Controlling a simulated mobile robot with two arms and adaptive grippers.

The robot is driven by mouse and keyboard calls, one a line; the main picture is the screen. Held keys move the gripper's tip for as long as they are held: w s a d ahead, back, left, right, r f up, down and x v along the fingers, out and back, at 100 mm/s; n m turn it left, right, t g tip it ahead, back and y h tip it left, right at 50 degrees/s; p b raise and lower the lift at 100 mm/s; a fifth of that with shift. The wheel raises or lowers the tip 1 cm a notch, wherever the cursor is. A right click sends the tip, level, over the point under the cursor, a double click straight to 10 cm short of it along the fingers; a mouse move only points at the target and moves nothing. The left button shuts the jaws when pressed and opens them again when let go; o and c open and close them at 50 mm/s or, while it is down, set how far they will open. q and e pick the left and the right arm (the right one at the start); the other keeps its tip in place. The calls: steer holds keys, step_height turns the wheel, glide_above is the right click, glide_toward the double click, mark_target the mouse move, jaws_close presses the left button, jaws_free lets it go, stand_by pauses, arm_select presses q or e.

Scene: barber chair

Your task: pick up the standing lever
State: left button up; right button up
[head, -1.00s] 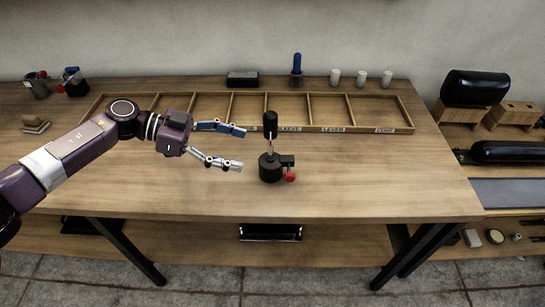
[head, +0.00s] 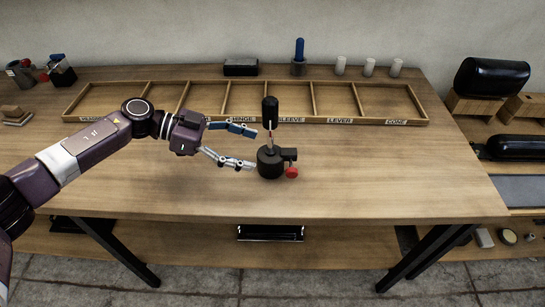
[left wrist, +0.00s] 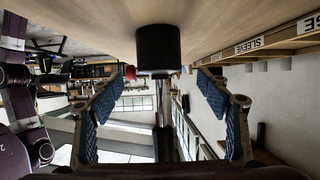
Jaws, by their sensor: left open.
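The standing lever (head: 270,112) has a black grip on a thin pale shaft, upright on a round black base (head: 268,164) with a side block and red knob (head: 292,173). The base stands on the wooden table. My left gripper (head: 255,148) is open, just left of the lever, with one finger nearer the tray and one nearer the table's front. The left wrist view is upside down and shows the black base (left wrist: 158,48) hanging from the top, with the lever (left wrist: 164,143) between the spread fingers. No contact is visible. My right gripper is not in view.
A shallow wooden tray (head: 425,118) with labelled compartments, including HINGE, SLEEVE, LEVER and CONE, lies behind the lever. A blue-handled item (head: 299,50) and several white pieces (head: 369,67) stand behind it. The table's front and right are clear.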

arm_select(q)
steer(key=p+x, duration=0.1)
steer(key=x, duration=0.3)
steer(key=shift+d, duration=0.25)
steer(key=shift+a, duration=0.1)
steer(key=c, duration=1.7)
steer(key=shift+r, duration=0.2)
steer(key=shift+c, duration=0.9)
step_height(320, 180, up, 20)
steer(key=b, duration=0.1)
steer(key=shift+f, duration=0.1)
steer(key=b, duration=0.1)
glide_above(265, 151)
steer(key=shift+w+a+f, duration=0.1)
steer(key=shift+f, duration=2.5)
steer(key=shift+w+a+f, duration=0.1)
steer(key=shift+f, duration=2.5)
steer(key=shift+f+b, duration=1.05)
steer(key=shift+f, duration=3.05)
